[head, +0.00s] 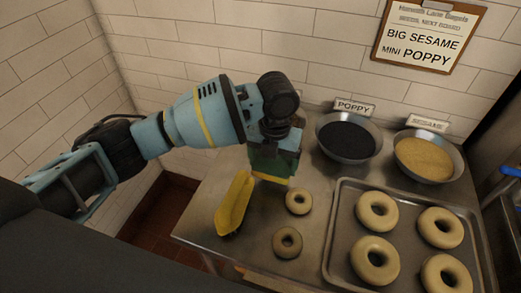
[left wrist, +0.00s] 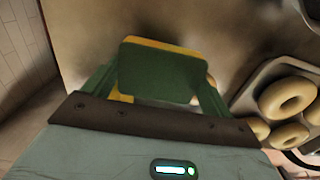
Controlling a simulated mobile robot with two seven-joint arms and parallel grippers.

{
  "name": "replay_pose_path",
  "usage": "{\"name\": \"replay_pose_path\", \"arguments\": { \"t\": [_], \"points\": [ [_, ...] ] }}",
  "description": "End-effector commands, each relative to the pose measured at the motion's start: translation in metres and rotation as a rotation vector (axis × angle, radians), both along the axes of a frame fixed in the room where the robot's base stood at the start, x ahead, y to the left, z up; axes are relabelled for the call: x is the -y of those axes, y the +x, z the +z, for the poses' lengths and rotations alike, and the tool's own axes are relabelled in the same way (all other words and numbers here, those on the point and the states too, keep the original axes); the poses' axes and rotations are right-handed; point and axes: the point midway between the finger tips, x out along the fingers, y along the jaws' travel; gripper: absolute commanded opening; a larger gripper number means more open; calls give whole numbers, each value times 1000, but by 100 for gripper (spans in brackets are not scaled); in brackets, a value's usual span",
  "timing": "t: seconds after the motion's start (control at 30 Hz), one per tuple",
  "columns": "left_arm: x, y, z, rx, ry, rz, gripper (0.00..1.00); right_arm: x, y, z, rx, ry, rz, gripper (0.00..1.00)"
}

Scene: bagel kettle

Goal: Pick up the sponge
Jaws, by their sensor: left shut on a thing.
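The sponge (left wrist: 160,72) has a dark green top and a yellow layer below. In the left wrist view it sits between the two fingers of my left gripper (left wrist: 155,85), which is shut on it. In the head view the green and yellow sponge (head: 272,166) shows under my left gripper (head: 278,150), over the steel counter beside the yellow scoop. I cannot tell whether it touches the counter. My right gripper is not in view.
A yellow scoop (head: 234,203) and two small bagels (head: 299,201) lie on the counter (head: 215,195). A tray (head: 334,215) with several large bagels (head: 377,212) is at the right. Bowls of poppy (head: 347,138) and sesame (head: 426,158) stand at the back against the tiled wall.

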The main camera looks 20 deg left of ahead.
Motion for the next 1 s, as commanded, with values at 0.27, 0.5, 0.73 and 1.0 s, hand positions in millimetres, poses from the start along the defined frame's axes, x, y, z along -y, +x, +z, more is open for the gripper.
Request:
{"name": "replay_pose_path", "arguments": {
  "t": [0.27, 0.5, 0.73, 1.0],
  "points": [
    [42, -33, 4, -2, -1, -3, 64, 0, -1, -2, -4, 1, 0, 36],
    [65, -50, 7, -1, 0, -2, 64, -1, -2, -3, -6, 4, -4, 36],
    [71, -55, 8, -1, 1, 0, 64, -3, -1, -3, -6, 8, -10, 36],
    [71, -55, 8, -1, 1, 0, 78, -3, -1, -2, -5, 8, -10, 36]
  ]
}}
